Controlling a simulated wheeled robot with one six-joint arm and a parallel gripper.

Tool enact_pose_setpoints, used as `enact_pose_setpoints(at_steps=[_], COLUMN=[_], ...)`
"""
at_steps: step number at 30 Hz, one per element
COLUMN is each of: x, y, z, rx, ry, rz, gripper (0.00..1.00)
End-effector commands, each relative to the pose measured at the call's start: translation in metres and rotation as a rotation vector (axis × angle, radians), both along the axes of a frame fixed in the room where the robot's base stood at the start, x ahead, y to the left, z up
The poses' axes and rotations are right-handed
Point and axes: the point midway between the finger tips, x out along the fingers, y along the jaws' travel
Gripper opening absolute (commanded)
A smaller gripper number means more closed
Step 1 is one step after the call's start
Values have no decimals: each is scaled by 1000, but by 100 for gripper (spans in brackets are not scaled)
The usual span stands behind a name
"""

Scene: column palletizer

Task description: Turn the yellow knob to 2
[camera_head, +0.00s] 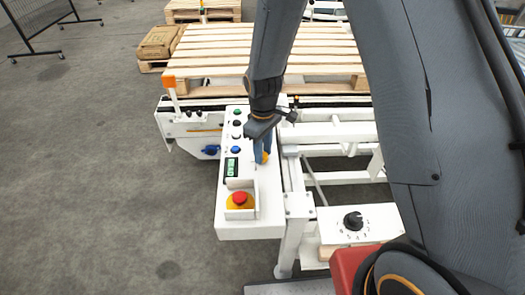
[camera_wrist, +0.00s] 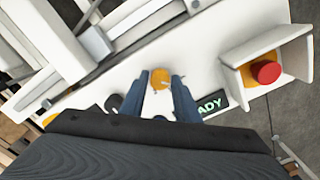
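The yellow knob (camera_head: 266,158) is on the white control panel (camera_head: 232,222), right of the display, and shows in part beneath my gripper (camera_head: 262,153). In the wrist view, the round yellow knob (camera_wrist: 160,76) lies between and just beyond the blue-grey fingertips of my gripper (camera_wrist: 162,82). The fingers stand apart, with white panel visible between them. The left fingertip is very near the knob's edge; I cannot tell whether it touches. The scale numbers and the knob's pointer cannot be read.
A red emergency button (camera_head: 240,198) stands in a white guard at the panel's near end. A green display (camera_head: 231,167) and several push buttons line the panel's left side. A black dial (camera_head: 353,221) sits on a lower box. A wooden pallet (camera_head: 220,55) lies behind.

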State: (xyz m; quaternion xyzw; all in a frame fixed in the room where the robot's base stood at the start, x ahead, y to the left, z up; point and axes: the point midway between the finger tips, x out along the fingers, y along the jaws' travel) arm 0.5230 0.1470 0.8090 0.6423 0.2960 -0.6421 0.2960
Motion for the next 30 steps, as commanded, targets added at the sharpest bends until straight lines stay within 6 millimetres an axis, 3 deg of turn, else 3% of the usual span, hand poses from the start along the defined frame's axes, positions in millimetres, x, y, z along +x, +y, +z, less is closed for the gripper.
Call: enact_pose_setpoints(at_steps=[1,4,5,17,30], x=[0,0,0,0,0], y=[0,0,0,0,0], z=[0,0,0,1,1], rx=[0,0,0,-1,0], ry=[0,0,0,1,0], rz=[0,0,0,-88,-460], gripper=[20,3,2,2,2])
